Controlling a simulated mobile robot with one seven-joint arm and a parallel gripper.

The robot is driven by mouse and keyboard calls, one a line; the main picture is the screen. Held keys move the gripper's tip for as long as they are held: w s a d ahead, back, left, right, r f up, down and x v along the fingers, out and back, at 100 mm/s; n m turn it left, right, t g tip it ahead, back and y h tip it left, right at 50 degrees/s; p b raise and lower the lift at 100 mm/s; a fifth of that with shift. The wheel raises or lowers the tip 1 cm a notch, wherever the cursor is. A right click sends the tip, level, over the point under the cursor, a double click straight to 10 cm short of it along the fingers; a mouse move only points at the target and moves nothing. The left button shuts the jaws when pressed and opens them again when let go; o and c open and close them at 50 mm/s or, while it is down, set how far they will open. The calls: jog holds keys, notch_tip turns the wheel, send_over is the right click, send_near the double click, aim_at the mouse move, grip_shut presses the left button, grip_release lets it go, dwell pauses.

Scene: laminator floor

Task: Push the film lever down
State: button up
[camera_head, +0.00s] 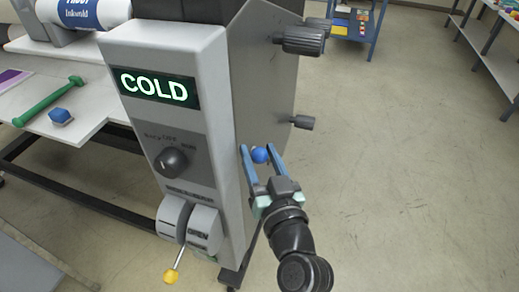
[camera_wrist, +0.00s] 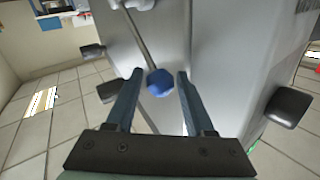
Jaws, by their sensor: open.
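A lever with a blue ball knob (camera_head: 260,155) is on the right side of the grey laminator (camera_head: 210,100). In the wrist view the blue knob (camera_wrist: 160,83) sits at the end of a thin metal rod (camera_wrist: 138,35). My gripper (camera_head: 259,150) is open, with one finger on each side of the knob; I cannot tell whether either touches it. In the wrist view my gripper (camera_wrist: 158,76) shows a gap beside the knob. A second lever with a yellow knob (camera_head: 171,276) is low on the front. No label tells which is the film lever.
The front panel has a lit COLD display (camera_head: 155,87), a dial (camera_head: 173,160) and a block marked OPEN (camera_head: 205,230). Dark knobs (camera_head: 303,40) stick out on the right side. A table (camera_head: 92,105) with a green tool is at left.

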jog(key=shift+w, duration=0.15)
jog(key=shift+c, duration=0.2)
grip_shut()
dwell(1.2)
